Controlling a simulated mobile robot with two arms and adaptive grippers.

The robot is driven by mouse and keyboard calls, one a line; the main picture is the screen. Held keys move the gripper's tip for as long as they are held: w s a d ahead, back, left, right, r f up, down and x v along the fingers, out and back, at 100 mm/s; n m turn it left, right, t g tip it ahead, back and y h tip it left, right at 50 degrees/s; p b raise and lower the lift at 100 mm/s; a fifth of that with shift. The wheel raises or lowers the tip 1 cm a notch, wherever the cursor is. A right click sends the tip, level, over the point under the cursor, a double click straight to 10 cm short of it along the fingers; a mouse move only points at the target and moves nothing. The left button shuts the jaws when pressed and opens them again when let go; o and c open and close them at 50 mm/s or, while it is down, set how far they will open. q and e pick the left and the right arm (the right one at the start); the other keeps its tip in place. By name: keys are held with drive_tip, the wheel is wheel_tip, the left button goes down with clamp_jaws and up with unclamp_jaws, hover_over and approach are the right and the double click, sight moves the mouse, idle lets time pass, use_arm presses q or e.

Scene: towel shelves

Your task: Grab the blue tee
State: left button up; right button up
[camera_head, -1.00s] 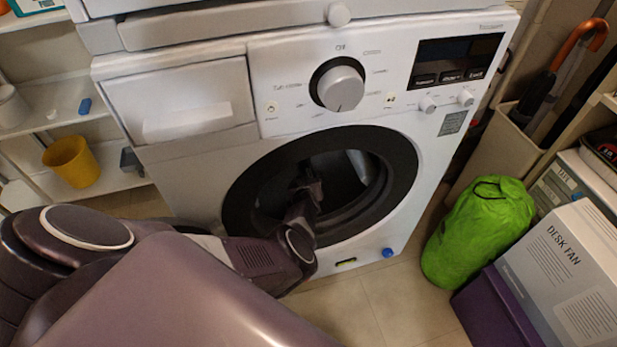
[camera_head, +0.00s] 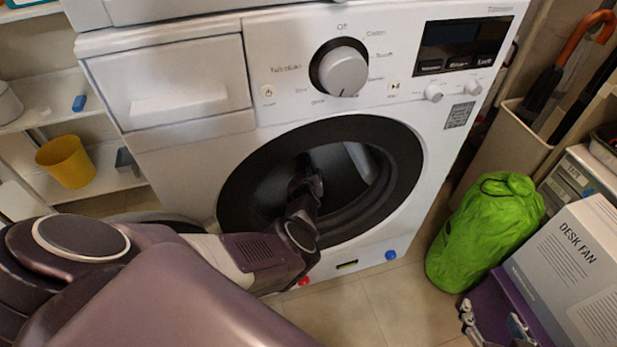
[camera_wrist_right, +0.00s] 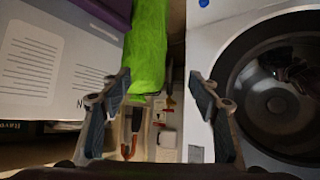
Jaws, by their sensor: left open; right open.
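I see no blue tee in either view; most of the drum's inside is dark. The washing machine (camera_head: 200,165) has a round opening with a black rim (camera_head: 405,165). My left arm reaches into it, and my left gripper (camera_head: 308,168) is inside the opening, open, its fingertips dark and hard to make out. My right gripper (camera_head: 492,328) is low at the right, in front of the purple box. In the right wrist view, the right gripper (camera_wrist_right: 160,92) is open and empty. That view also shows the opening, with a dark, unclear shape (camera_wrist_right: 290,68) inside.
A green bag (camera_head: 485,235) stands right of the washer. A desk fan box (camera_head: 575,265) is on a purple box (camera_head: 515,300). An umbrella holder (camera_head: 515,140) is behind. Shelves with a yellow cup (camera_head: 66,161) are at the left. Floor shows before the washer.

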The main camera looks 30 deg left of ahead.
use_arm(q)
drive_tip(key=shift+b+x, duration=0.8)
drive_tip(key=shift+b, duration=0.1)
use_arm(e)
drive_tip(key=w+a+r+t+y, duration=0.1)
drive_tip(key=w+r+t, duration=0.4)
drive_tip(key=r, duration=0.5)
drive_tip(key=shift+w+a+t+y, duration=0.3)
drive_tip(key=shift+a, duration=0.55)
use_arm(q)
drive_tip(key=shift+c, duration=0.3)
drive_tip(key=c, duration=0.7)
drive_tip(key=shift+c, duration=1.3)
use_arm(e)
drive_tip(key=shift+f, duration=0.15)
